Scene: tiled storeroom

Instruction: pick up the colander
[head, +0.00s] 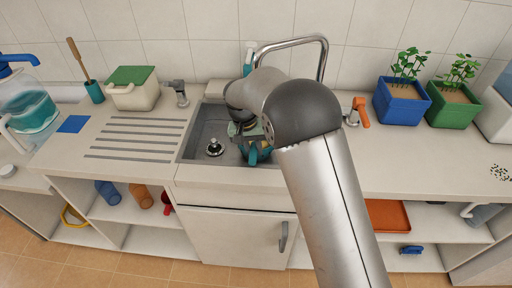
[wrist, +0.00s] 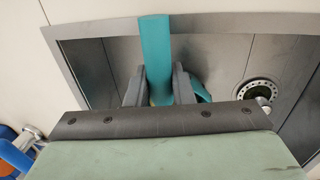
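The colander is most likely the teal object (head: 258,153) in the sink in the head view, largely hidden by my arm. In the wrist view a flat teal bar of the colander (wrist: 156,48) stands between my fingers, with a curved teal part behind the right finger. My gripper (wrist: 159,88) has its fingers close together against both sides of this bar and looks shut on it. The colander's bowl is hidden behind my gripper's body. My gripper is inside the sink area, right of the drain plug (head: 214,148).
The metal sink (head: 190,146) has a tall faucet (head: 322,58) behind it. An orange-handled tap (head: 360,110) and blue (head: 402,112) and green planters stand to the right. A ribbed drainboard (head: 135,138) and a green-lidded box (head: 132,96) are to the left.

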